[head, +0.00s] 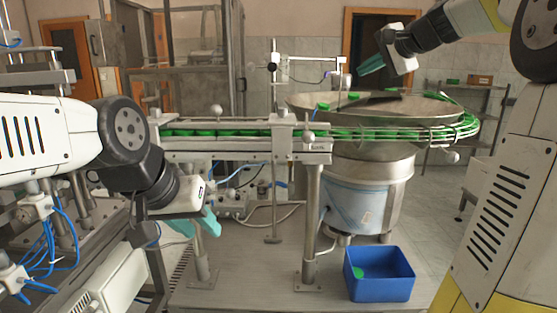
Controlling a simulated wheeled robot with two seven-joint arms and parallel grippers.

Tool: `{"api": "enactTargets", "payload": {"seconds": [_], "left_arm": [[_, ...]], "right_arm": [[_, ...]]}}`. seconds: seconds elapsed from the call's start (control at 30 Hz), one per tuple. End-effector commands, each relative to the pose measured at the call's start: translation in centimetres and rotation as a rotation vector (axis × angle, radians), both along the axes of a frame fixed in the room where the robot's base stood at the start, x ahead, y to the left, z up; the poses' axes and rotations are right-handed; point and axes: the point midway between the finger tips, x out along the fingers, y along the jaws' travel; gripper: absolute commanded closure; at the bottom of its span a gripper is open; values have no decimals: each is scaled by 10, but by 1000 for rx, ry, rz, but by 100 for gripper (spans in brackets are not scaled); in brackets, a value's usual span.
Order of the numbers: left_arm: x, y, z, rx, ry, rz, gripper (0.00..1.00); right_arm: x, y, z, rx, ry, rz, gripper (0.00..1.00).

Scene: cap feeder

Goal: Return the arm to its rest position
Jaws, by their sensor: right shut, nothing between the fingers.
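My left gripper (197,226) is at the lower left, with teal fingers pointing down in front of the conveyor's stand. Its fingers are partly hidden by its own wrist, so I cannot tell whether it is open or shut. My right gripper (371,67) is at the upper right, above the feeder bowl (390,112). Its teal fingers point left and are shut with nothing between them. The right arm is raised, reaching in from the right edge.
A conveyor (245,146) carries green caps from the bowl leftward. A blue bin (380,280) with a green cap (358,272) inside stands on the platform below. A thin metal arm with a sensor stands behind the bowl. The floor right of the bin is clear.

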Motion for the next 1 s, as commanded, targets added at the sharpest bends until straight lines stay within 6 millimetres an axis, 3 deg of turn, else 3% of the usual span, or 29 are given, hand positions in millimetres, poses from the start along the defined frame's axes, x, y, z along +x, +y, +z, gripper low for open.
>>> {"api": "enactTargets", "payload": {"seconds": [0.17, 0.33, 0.5, 0.6, 0.77, 1.0], "left_arm": [[0, 0, 0, 0, 0, 0, 64], [0, 0, 0, 0, 0, 0, 64], [0, 0, 0, 0, 0, 0, 64], [0, 0, 0, 0, 0, 0, 64], [0, 0, 0, 0, 0, 0, 64], [0, 0, 0, 0, 0, 0, 64]], "right_arm": [[-65, 38, -44, -178, 59, 111, 100], [-158, 75, -117, -444, 122, 285, 100], [-246, 90, -194, -708, 161, 467, 100], [-282, 91, -229, -826, 172, 549, 100], [-311, 89, -260, -927, 181, 622, 100], [-315, 88, -265, -945, 184, 635, 100]]}}
